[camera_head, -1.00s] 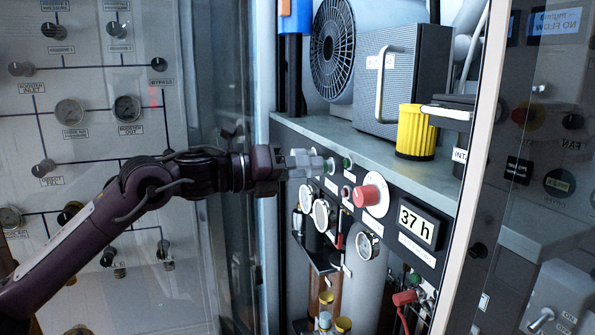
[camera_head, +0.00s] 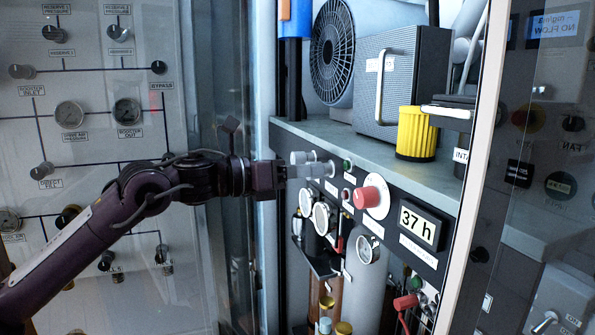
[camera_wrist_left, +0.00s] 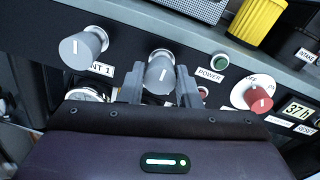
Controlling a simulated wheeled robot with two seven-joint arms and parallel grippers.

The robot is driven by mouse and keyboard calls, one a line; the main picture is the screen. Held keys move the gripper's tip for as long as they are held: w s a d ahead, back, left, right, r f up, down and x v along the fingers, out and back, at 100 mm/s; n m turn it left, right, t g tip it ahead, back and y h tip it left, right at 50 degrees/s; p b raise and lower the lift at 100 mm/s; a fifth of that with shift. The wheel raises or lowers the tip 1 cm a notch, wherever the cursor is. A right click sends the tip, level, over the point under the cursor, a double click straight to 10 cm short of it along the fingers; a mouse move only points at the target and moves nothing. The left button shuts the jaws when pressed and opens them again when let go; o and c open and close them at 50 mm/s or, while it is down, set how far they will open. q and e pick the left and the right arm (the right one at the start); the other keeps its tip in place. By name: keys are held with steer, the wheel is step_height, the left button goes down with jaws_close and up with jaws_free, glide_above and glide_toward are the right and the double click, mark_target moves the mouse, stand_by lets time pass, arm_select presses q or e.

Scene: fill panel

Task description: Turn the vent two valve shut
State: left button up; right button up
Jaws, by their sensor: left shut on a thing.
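My left gripper (camera_wrist_left: 160,88) is at the control panel with its two fingers on either side of a grey round knob (camera_wrist_left: 160,70), shut on it. The knob has a white line on its face, close to upright in the wrist view. Its own label is hidden, but it sits right of a similar grey knob (camera_wrist_left: 82,48) labelled "...NT 1", so it looks like the vent two valve. In the head view the gripper (camera_head: 298,172) reaches the panel's left end, and its fingers partly cover the knobs. My right gripper is not in view.
Right of the knob are a green POWER button (camera_wrist_left: 220,61), a red knob (camera_wrist_left: 260,98) and a "37 h" display (camera_head: 418,224). Gauges (camera_head: 322,217) hang below. A yellow ribbed cylinder (camera_head: 416,133) stands on the shelf above. A glass door (camera_head: 540,180) is at right.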

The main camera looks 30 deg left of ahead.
arm_select(q)
steer(key=shift+a+r, duration=0.15)
steer(key=shift+r, duration=0.25)
steer(key=o, duration=0.9)
steer(key=shift+o, duration=0.4)
steer(key=shift+f, duration=0.25)
steer(key=b+v, duration=0.8)
steer(key=shift+s, duration=0.2)
